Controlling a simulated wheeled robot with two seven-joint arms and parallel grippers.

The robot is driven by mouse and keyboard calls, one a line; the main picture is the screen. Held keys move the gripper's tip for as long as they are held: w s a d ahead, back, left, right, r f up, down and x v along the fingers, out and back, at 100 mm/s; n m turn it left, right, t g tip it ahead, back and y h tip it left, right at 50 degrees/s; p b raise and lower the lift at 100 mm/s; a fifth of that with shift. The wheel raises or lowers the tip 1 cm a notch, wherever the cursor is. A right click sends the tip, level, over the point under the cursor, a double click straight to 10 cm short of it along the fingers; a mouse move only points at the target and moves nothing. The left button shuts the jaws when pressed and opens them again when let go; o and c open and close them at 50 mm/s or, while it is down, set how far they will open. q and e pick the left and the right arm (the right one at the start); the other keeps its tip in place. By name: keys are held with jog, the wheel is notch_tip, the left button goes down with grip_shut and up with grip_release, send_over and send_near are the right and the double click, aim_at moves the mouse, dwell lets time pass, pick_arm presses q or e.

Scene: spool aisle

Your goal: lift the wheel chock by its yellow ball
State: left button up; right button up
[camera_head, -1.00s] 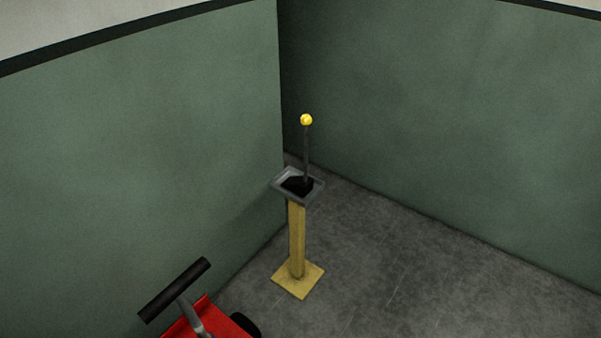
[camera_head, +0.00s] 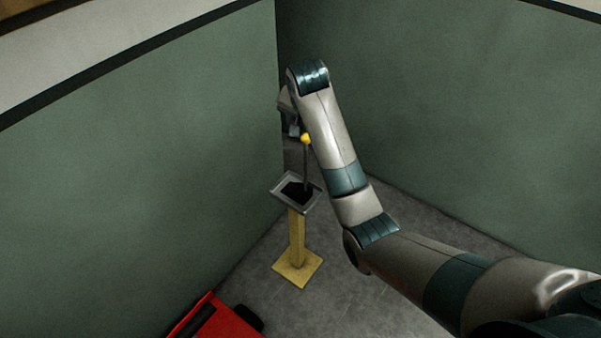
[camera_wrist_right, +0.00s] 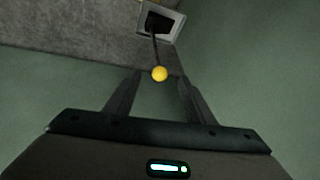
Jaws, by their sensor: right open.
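The wheel chock (camera_head: 297,190) is a black block lying in a grey tray (camera_head: 284,203) on top of a yellow post. A thin dark rod rises from it to a yellow ball (camera_head: 306,139). My right gripper (camera_head: 296,132) is at the ball's height in the head view, partly hidden by my own wrist. In the right wrist view my right gripper (camera_wrist_right: 157,80) is open, and the yellow ball (camera_wrist_right: 159,74) shows between its fingertips, with a gap on each side. Whether the ball is fully between the fingers in depth is unclear. My left gripper is out of view.
The yellow post (camera_head: 297,243) stands on a square base on the grey floor. Green walls (camera_head: 140,170) meet in a corner close behind it. A red cart (camera_head: 219,322) with a black wheel is at the lower left. Floor right of the post is partly covered by my arm.

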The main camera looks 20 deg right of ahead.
aim_at(305, 137)
notch_tip(305, 137, up, 4)
jog(key=shift+w+f, duration=0.1)
jog(key=shift+f, duration=0.15)
jog(key=p+x, duration=0.3)
jog(key=x, duration=0.8)
jog(key=shift+d+p, duration=0.15)
jog(key=shift+p, duration=0.25)
jog(key=shift+w+f, duration=0.25)
jog(key=shift+f, duration=0.35)
jog(key=shift+d, duration=0.1)
jog(key=shift+p+x, duration=0.8)
jog(key=shift+x, duration=0.05)
jog(key=shift+p+x, duration=0.45)
jog(key=shift+x, duration=1.3)
jog(key=shift+d, duration=0.2)
